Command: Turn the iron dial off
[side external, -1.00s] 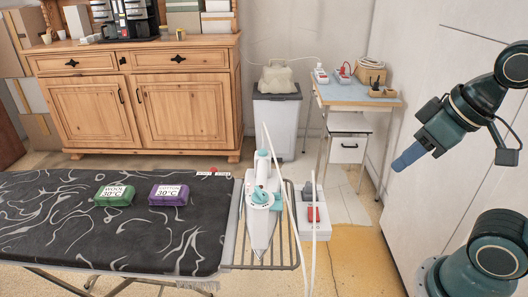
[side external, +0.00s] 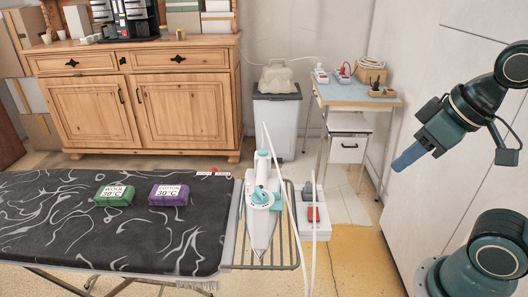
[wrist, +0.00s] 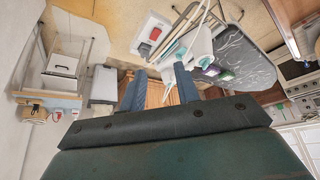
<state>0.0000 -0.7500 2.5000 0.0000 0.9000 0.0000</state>
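The iron (side external: 262,222) is white and teal and lies on the wire rest at the right end of the ironing board. Its round teal dial (side external: 259,197) is on the upper side; its setting is too small to read. In the wrist view the iron (wrist: 199,45) is ahead of my fingers, with a teal round part (wrist: 205,62) that looks like the dial. My gripper (side external: 398,164) is in the air at the right, well apart from the iron. In the wrist view its two blue fingers (wrist: 160,88) stand apart with nothing between them.
A power strip (side external: 314,216) with a red switch is beside the iron, and white cords rise close by. Green (side external: 114,195) and purple (side external: 168,195) blocks sit on the dark ironing board (side external: 110,240). A small table (side external: 360,92) stands behind.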

